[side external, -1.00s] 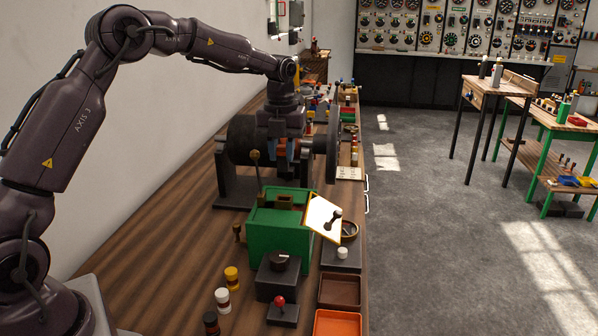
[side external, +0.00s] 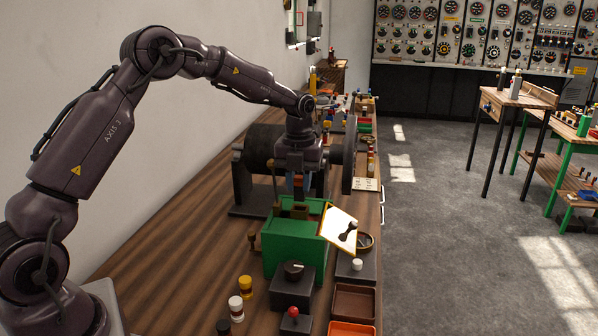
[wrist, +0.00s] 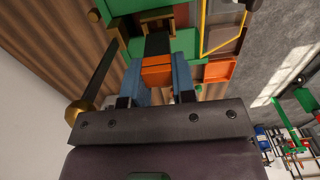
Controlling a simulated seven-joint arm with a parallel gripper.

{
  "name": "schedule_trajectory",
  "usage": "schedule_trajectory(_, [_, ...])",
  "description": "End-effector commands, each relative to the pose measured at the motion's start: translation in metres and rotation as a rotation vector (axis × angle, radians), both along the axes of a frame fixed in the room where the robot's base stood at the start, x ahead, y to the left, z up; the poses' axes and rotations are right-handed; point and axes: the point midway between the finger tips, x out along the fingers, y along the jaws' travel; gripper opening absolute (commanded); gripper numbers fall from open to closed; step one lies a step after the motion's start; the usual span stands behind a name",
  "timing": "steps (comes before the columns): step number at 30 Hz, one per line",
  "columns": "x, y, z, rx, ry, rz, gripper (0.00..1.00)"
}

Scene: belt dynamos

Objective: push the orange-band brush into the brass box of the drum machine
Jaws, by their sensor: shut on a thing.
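My gripper (wrist: 156,82) is shut on the orange-band brush (wrist: 157,72), whose orange band sits between the blue fingers and whose dark end points away from the wrist. In the side view my gripper (side external: 297,184) hangs just above the green housing (side external: 292,250). A small brass-coloured box (side external: 300,211) stands at the top of this housing; its frame also shows past the brush's dark end in the wrist view (wrist: 156,14). I cannot tell whether the brush's end touches the box or is inside it.
A lever with a brass knob (wrist: 78,113) stands close left of the fingers. A tilted picture card (side external: 340,229) stands at the housing's right. The drum (side external: 264,147) and wheel (side external: 350,155) are behind. A black knob box (side external: 292,285), jars (side external: 240,296) and trays (side external: 354,302) lie in front.

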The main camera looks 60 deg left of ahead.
Motion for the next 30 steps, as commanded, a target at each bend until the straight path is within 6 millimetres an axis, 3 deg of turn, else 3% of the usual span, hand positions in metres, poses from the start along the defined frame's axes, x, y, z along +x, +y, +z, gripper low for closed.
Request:
schedule_trajectory(7, [0.0000,-0.0001,-0.0084,-0.001,-0.001,0.001,0.00])
schedule_trajectory(30, [0.0001,-0.0004,-0.0084,-0.001,-0.001,0.001,0.00])
